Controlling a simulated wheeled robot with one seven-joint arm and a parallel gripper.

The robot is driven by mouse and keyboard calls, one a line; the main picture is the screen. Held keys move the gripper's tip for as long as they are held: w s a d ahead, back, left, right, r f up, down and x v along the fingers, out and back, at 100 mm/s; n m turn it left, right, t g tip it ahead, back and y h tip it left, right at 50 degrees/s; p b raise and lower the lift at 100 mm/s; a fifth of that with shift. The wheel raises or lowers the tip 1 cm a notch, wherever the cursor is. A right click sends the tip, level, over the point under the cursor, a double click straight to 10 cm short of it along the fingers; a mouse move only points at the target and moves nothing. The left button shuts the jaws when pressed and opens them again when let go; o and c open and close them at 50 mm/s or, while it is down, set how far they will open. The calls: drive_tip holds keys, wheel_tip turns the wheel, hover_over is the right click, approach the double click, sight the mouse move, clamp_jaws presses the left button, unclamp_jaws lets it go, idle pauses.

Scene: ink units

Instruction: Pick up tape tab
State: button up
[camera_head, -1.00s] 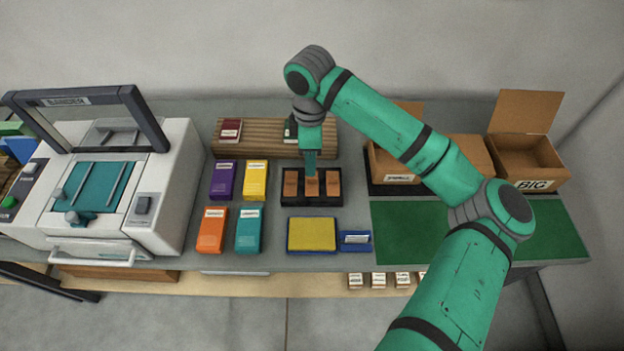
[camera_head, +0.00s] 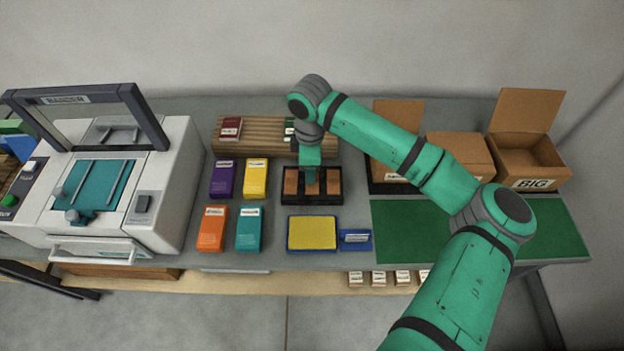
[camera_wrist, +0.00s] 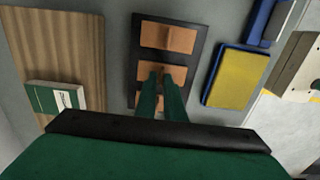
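A black tray (camera_head: 289,198) in the middle of the bench holds three orange-brown tape tabs in a row. The left tab (camera_head: 291,181) and the right tab (camera_head: 334,182) are uncovered. My gripper (camera_head: 311,183) points straight down at the middle tab. In the wrist view my gripper (camera_wrist: 165,73) has its two green fingers slightly apart, with their tips low at the middle tape tab (camera_wrist: 150,70). I see no contact with the tab, and part of it is hidden by the fingers. Another tab (camera_wrist: 167,38) lies clear above it in the wrist view.
A ribbed wooden rack (camera_head: 265,146) with small boxes stands behind the tray. Coloured boxes lie left of it, including a yellow one (camera_head: 255,178). A yellow pad with a blue rim (camera_head: 312,233) lies in front. Open cartons (camera_head: 530,150) and a green mat (camera_head: 400,225) are at the right.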

drive_tip(key=shift+d, duration=0.3)
clamp_jaws()
drive_tip(key=shift+s+a, duration=0.15)
drive_tip(key=shift+a, duration=0.2)
drive_tip(key=shift+r, duration=0.4)
wheel_tip(320, 180, up, 2)
drive_tip(key=shift+d+r, duration=0.1)
drive_tip(key=s+r, duration=1)
drive_tip(key=s, duration=0.3)
drive_tip(key=shift+s, duration=0.4)
drive_tip(key=shift+d, duration=0.15)
